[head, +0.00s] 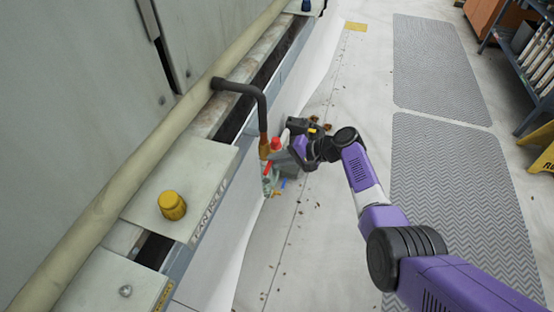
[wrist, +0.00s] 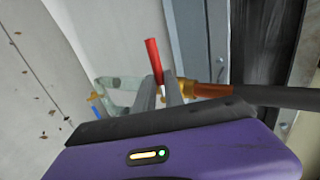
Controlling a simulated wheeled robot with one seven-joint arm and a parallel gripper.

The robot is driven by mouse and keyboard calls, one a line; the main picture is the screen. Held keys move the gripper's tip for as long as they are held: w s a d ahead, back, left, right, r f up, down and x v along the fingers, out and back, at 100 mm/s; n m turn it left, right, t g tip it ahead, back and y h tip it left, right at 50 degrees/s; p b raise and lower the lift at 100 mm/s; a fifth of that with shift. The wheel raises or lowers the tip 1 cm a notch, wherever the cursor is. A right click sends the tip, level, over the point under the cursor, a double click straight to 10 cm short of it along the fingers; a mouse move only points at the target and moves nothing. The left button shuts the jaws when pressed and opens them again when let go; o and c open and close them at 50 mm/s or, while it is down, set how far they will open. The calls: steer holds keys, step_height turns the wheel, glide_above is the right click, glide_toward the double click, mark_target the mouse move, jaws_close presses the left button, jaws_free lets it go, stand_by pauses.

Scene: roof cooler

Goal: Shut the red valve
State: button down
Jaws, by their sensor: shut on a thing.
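The red valve handle (wrist: 153,58) is a straight red lever in the wrist view. It sticks up from between the two fingers of my gripper (wrist: 163,92), which are shut on its lower part. A copper fitting and pipe (wrist: 205,90) run right from it to a dark pipe. In the head view my gripper (head: 290,147) reaches in from the right at the lower end of the bent pipe (head: 262,110). Small red parts show there, but the fingers' grip on the handle is hard to make out.
A pale green pipe (wrist: 122,82) and a blue handle (wrist: 96,97) are close left of my fingers. The large grey cooler (head: 90,80) with a yellow cap (head: 172,205) stands left. Grey mats (head: 450,190) and a shelf (head: 525,60) are right.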

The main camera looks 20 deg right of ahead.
steer(key=shift+w, duration=0.1)
steer(key=c, duration=1.4)
jaws_free()
steer(key=shift+c, duration=0.2)
steer(key=p+v, duration=0.3)
steer(key=v, duration=0.4)
steer(key=shift+s+d+r, duration=0.2)
steer(key=shift+s+d, duration=0.05)
